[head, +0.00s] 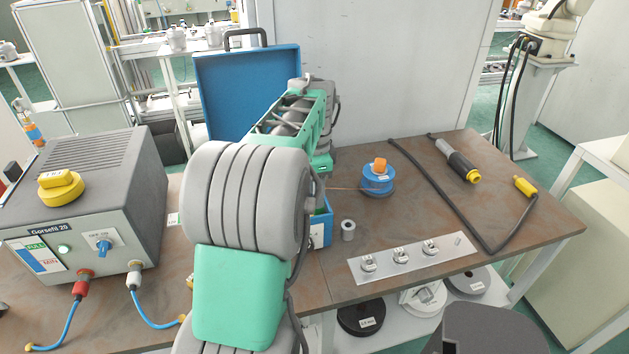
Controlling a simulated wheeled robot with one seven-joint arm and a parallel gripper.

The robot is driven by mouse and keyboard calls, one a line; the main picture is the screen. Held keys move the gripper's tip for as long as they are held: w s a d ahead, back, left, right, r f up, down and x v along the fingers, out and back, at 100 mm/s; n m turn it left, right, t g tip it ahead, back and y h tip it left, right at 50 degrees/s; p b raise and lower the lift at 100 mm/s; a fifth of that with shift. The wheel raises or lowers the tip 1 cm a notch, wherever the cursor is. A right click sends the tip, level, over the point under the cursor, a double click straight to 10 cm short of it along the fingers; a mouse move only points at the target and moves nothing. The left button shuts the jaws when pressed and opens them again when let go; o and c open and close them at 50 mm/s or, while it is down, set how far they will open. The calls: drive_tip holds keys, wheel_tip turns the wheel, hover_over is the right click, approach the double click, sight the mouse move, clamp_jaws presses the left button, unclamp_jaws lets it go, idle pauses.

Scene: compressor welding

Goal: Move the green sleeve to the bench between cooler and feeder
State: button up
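I cannot make out a green sleeve apart from the green parts of my own arm. My gripper is not visible; my arm reaches over the open blue case and hides most of its inside. The grey box with a FULL/MIN label, a green light and hose fittings (85,215) stands on the left of the bench and looks like the cooler. The blue case (248,92) has its lid up at the back and may be the feeder. The bench strip between them shows a small pale label (172,219); my arm hides part of this strip.
Right of the case are a blue spool (378,181), a small metal cylinder (348,230), a metal plate with fittings (412,259) and a cabled torch (458,160).

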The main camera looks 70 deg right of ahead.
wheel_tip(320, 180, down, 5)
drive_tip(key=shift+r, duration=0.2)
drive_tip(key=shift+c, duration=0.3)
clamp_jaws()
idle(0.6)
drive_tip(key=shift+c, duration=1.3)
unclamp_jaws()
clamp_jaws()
